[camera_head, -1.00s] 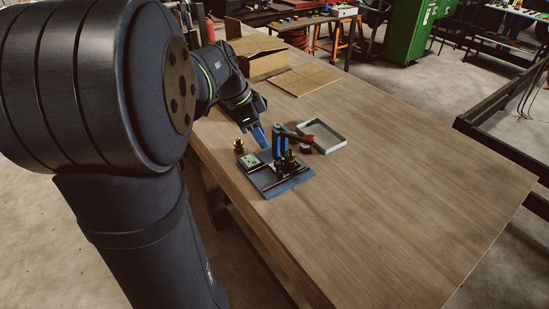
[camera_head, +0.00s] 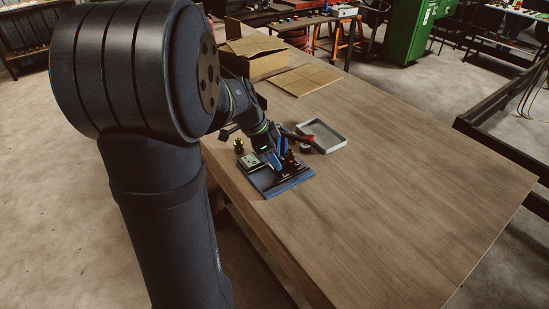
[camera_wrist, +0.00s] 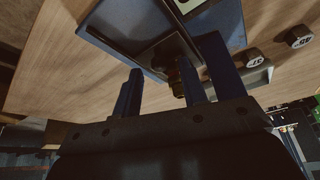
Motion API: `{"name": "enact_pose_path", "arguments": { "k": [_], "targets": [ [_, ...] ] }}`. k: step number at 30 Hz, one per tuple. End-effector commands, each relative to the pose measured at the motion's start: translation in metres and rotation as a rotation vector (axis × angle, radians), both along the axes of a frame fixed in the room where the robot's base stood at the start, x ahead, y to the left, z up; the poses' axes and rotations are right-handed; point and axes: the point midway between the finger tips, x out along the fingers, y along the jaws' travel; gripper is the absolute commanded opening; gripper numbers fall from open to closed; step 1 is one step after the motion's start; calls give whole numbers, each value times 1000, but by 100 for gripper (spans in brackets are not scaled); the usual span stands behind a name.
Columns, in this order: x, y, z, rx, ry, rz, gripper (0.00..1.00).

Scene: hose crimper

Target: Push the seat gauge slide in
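The crimper's blue base plate (camera_head: 291,184) lies near the table's left edge, and it also shows in the wrist view (camera_wrist: 118,22). A pale block (camera_head: 249,161) sits on its left part. My gripper (camera_head: 272,160) is low over the plate, beside the block and close to the crimper's post. A dark part with a brass tint (camera_wrist: 178,88) is close to the right finger; contact is unclear. I cannot clearly pick out the seat gauge slide; my gripper hides part of the crimper.
A red-ended lever (camera_head: 308,139) stands by the crimper. A grey tray (camera_head: 341,137) is behind it to the right, and a brass fitting (camera_head: 239,146) is at the left. A cardboard box (camera_head: 256,58) is at the back. The right side of the wooden table (camera_head: 420,190) is clear.

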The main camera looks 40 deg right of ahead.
Motion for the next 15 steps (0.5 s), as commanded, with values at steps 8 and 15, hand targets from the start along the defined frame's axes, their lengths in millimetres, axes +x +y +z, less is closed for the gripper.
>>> {"name": "enact_pose_path", "arguments": {
  "k": [8, 15],
  "targets": [
    [-1, -3, -9, 0, 0, 0, 39],
    [-2, -4, -9, 0, 0, 0, 39]
  ]
}}
